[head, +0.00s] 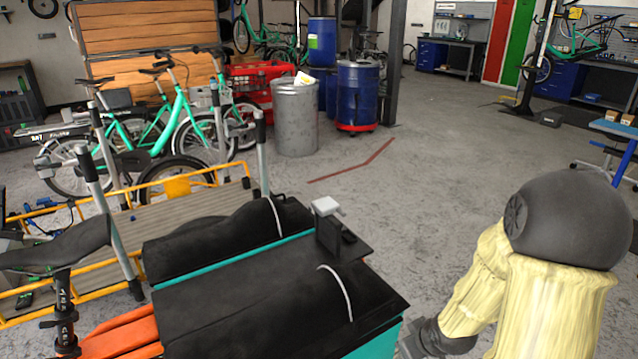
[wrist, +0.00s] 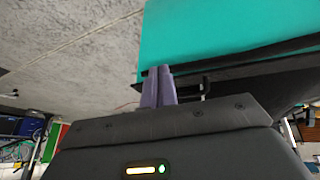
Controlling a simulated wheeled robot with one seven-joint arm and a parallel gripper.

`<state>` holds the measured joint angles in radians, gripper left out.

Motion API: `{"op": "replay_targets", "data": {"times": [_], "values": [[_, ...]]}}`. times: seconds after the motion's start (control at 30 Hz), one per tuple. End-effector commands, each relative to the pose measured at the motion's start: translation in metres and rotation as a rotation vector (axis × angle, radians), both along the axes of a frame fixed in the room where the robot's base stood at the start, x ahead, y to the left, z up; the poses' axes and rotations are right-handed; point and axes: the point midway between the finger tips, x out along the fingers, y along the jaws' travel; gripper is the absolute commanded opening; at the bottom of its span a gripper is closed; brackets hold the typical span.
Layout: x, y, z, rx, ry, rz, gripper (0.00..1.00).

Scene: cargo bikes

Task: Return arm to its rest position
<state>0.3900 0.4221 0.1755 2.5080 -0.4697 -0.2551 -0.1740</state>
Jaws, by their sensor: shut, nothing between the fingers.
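My arm (head: 540,290), with pale yellow covers and dark grey joints, is folded at the lower right in the head view, beside the teal cargo box with a black cover (head: 270,310). My gripper is mostly cut off at the bottom of the head view. In the wrist view my gripper (wrist: 158,75) shows two purple-grey fingers together, with nothing between them. The teal side of the box (wrist: 230,35) is close beyond the fingertips. I cannot tell whether they touch it.
A small grey-white device (head: 326,208) stands on the box's dark ledge. A yellow-framed cargo bike (head: 170,215) and teal bikes (head: 165,130) are at left. A metal bin (head: 296,118) and blue drums (head: 357,95) stand behind. Open concrete floor (head: 440,160) lies at centre right.

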Motion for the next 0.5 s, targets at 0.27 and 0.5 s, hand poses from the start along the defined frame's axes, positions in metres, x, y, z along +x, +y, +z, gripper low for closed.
{"op": "replay_targets", "data": {"times": [0.27, 0.5], "values": [[-0.045, 0.022, 0.053, -0.021, 0.139, -0.229, 0.0], [-0.08, 0.045, 0.08, 0.037, 0.221, -0.355, 0.0]]}}
